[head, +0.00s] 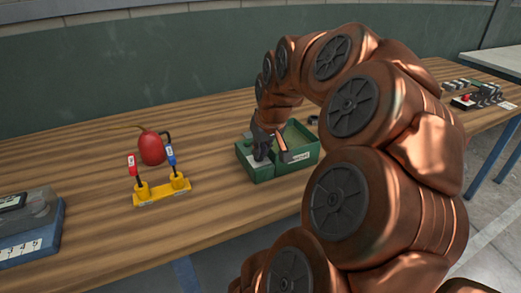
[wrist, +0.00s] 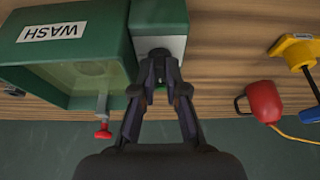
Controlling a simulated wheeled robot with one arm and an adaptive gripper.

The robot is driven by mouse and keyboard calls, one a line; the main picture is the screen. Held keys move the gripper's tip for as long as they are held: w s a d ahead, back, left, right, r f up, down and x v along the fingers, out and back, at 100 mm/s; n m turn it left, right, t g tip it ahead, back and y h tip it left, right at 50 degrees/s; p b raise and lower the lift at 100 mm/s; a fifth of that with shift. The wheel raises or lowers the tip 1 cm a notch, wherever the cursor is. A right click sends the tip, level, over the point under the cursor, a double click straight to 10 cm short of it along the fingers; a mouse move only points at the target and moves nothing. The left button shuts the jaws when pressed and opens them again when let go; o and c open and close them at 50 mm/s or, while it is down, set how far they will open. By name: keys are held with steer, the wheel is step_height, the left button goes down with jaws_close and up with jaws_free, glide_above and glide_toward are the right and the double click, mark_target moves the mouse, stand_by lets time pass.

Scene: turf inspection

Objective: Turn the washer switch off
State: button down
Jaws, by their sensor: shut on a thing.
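The washer is a green box marked WASH (wrist: 52,32), with an open-topped trough; in the head view the green box (head: 309,157) stands on the wooden bench. Beside the trough is a green block with a pale plate (wrist: 176,46) carrying the small dark washer switch (wrist: 159,53). My gripper (wrist: 160,82) is shut on the switch, its fingertips close together against the plate. In the head view my gripper (head: 262,149) reaches down onto the box's left part. The fingers mostly hide the switch, so its setting cannot be told.
A red tap handle (wrist: 103,130) sticks out from the trough beside my gripper. A red rounded object (head: 151,148) with a yellow cord and a yellow stand (head: 163,192) with red and blue handles are left of the washer. A blue numbered case (head: 40,240) lies farther left.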

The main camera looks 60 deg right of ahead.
steer(key=c, duration=1.2)
jaws_free()
steer(key=shift+p, duration=0.3)
